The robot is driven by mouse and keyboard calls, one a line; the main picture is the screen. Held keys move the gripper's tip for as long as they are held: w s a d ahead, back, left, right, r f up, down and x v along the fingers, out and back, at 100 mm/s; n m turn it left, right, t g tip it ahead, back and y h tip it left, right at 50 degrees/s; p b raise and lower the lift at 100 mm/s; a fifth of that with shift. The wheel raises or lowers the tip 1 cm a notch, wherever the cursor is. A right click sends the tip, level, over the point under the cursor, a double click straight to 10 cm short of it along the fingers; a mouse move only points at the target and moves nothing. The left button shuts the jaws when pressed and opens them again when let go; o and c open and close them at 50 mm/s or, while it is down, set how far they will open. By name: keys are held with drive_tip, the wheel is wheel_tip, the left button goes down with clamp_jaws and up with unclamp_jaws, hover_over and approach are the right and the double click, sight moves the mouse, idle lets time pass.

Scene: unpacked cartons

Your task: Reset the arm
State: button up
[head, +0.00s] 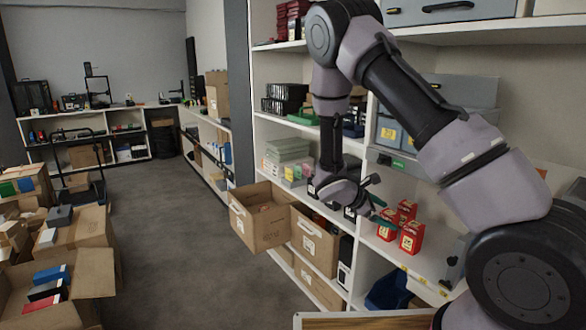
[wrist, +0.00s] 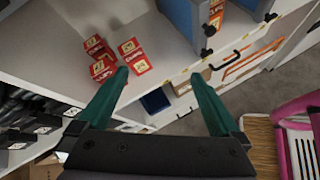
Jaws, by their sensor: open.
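My gripper (head: 374,190) is raised in front of the shelf unit in the head view, partly hidden by my own wrist. In the wrist view its two green fingers (wrist: 160,92) are spread wide with nothing between them. Several red boxes (head: 411,236) stand on the white shelf just right of my gripper in the head view. The red boxes also show at the upper left of the wrist view (wrist: 133,57), beyond the left finger. I see no contact between my gripper and them.
An open carton (head: 258,222) juts from the shelf unit left of my gripper. Open cartons (head: 60,285) stand at the left. The grey floor (head: 165,235) between is clear. A pink item (wrist: 300,125) shows in the wrist view.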

drive_tip(key=s+d+r+m+g+y, duration=0.1)
drive_tip(key=s+r+m+y, duration=0.2)
drive_tip(key=s+r+m, duration=0.5)
drive_tip(key=s+d+r+m+g+y, duration=0.1)
drive_tip(key=s+r+m+y, duration=0.25)
drive_tip(key=r, duration=0.85)
drive_tip(key=s+a+r+m+t+y, duration=0.2)
drive_tip(key=s+r+m+y, duration=0.1)
drive_tip(key=s+r, duration=0.3)
drive_tip(key=s+a+r+m+t+y, duration=0.3)
drive_tip(key=s+r+m, duration=0.3)
drive_tip(key=r, duration=0.3)
drive_tip(key=shift+s+a+r, duration=0.2)
drive_tip(key=shift+m+t, duration=0.25)
drive_tip(key=shift+t, duration=0.05)
